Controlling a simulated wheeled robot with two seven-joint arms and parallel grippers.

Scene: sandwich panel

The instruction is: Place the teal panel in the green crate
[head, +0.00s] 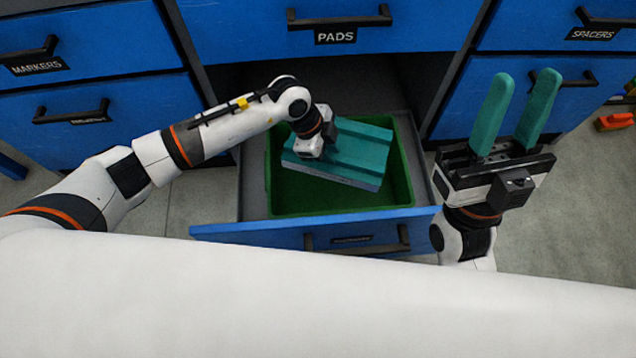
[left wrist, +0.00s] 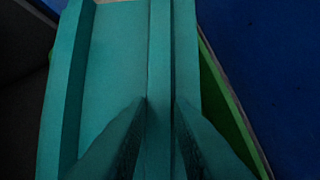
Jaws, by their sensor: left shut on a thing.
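The teal panel (head: 352,153) is in the head view, over the green crate (head: 285,200) that sits in the open drawer. It lies tilted across the crate's opening, and I cannot tell whether it touches the crate's floor. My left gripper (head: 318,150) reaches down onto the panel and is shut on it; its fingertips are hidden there. In the left wrist view the teal fingers (left wrist: 160,125) clasp a raised rib of the panel (left wrist: 118,60), with a strip of the green crate (left wrist: 225,95) beside it. My right gripper (head: 510,120) is open and empty, with its fingers pointing up.
The open blue drawer (head: 300,238) surrounds the crate. Closed blue drawers stand behind, labelled PADS (head: 340,25), MARKERS (head: 90,40) and SPACERS (head: 560,25). An orange object (head: 614,122) lies on the grey floor at the far right.

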